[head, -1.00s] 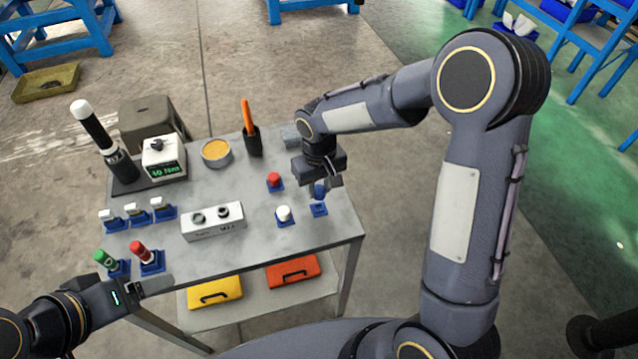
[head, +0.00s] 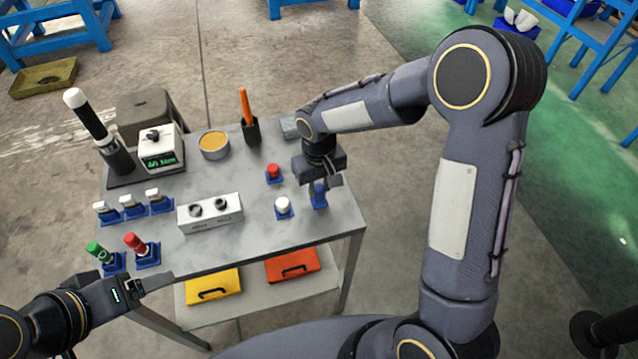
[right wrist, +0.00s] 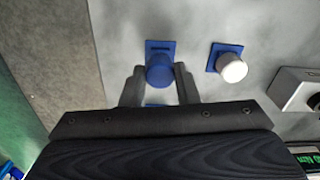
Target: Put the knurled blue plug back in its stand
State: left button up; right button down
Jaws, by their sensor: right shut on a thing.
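My right gripper (head: 325,183) is shut on the blue plug (head: 318,191) at the table's right side. In the right wrist view the blue plug (right wrist: 159,72) sits between the two fingers. Its blue stand (head: 320,205) is directly below it in the head view. In the right wrist view the stand's square base (right wrist: 160,46) shows just beyond the plug. The plug looks upright and meets the stand in the picture; I cannot tell how deep it sits. My left gripper (head: 150,286) is off the table's front left corner, its jaws unclear.
A white plug (head: 283,204) and a red plug (head: 273,171) stand close to the left. A grey-white box (head: 210,212) with two dark round holes is mid-table. Green (head: 98,251) and red (head: 136,243) handled pieces stand at front left. The table's right edge (head: 356,205) is near.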

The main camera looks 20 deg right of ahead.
aim_at(319, 188)
jog(key=shift+f+b, duration=0.7)
jog(key=shift+f, duration=0.25)
jog(key=c, duration=1)
grip_release()
jog(key=shift+c, duration=0.2)
jog(key=shift+r, duration=0.1)
jog(key=shift+r+p, duration=1.85)
jog(key=shift+r, duration=0.65)
